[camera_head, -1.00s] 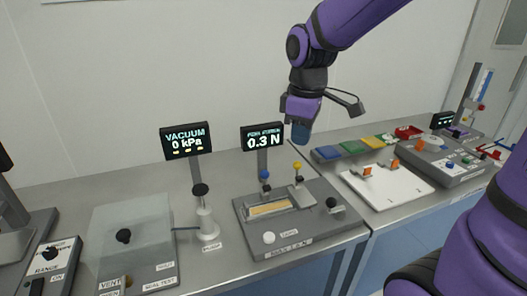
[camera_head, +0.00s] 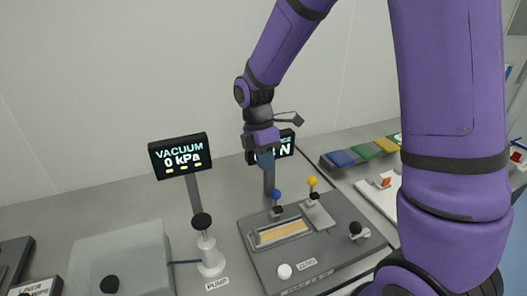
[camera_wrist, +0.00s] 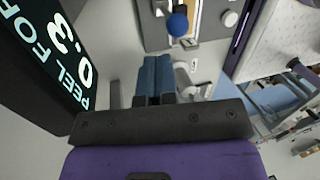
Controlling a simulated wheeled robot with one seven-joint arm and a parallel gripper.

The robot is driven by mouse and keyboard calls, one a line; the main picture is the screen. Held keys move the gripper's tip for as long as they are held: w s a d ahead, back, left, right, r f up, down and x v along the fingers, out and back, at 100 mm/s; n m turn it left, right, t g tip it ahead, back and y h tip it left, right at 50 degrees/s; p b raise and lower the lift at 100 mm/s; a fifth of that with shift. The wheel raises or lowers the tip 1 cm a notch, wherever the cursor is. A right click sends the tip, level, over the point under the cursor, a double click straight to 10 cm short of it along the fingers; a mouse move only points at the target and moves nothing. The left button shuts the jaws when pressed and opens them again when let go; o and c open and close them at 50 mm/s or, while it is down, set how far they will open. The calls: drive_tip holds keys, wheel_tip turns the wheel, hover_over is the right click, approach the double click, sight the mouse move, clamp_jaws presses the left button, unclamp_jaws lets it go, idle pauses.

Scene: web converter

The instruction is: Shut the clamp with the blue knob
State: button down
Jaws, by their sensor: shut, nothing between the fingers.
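The blue knob (camera_head: 276,194) stands upright on its dark clamp (camera_head: 278,211), at the left end of the peel tester (camera_head: 335,258). It also shows in the wrist view as a blue ball (camera_wrist: 178,24) near the top. The tan strip (camera_head: 282,231) lies in a pale frame beside the clamp. My gripper (camera_head: 267,167) is shut and empty, pointing down above and slightly left of the blue knob, apart from it. In the wrist view its blue fingers (camera_wrist: 155,62) are together, with the knob just beyond their tips.
A yellow knob (camera_head: 312,181) stands on a second clamp to the right. The peel force display (camera_head: 287,148) is right behind my gripper, partly covered by it. The vacuum display (camera_head: 180,155) and pump (camera_head: 209,250) stand to the left. Colored blocks (camera_head: 362,152) lie at right.

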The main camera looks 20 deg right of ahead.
sight(275, 202)
drive_tip(key=shift+x, duration=2.65)
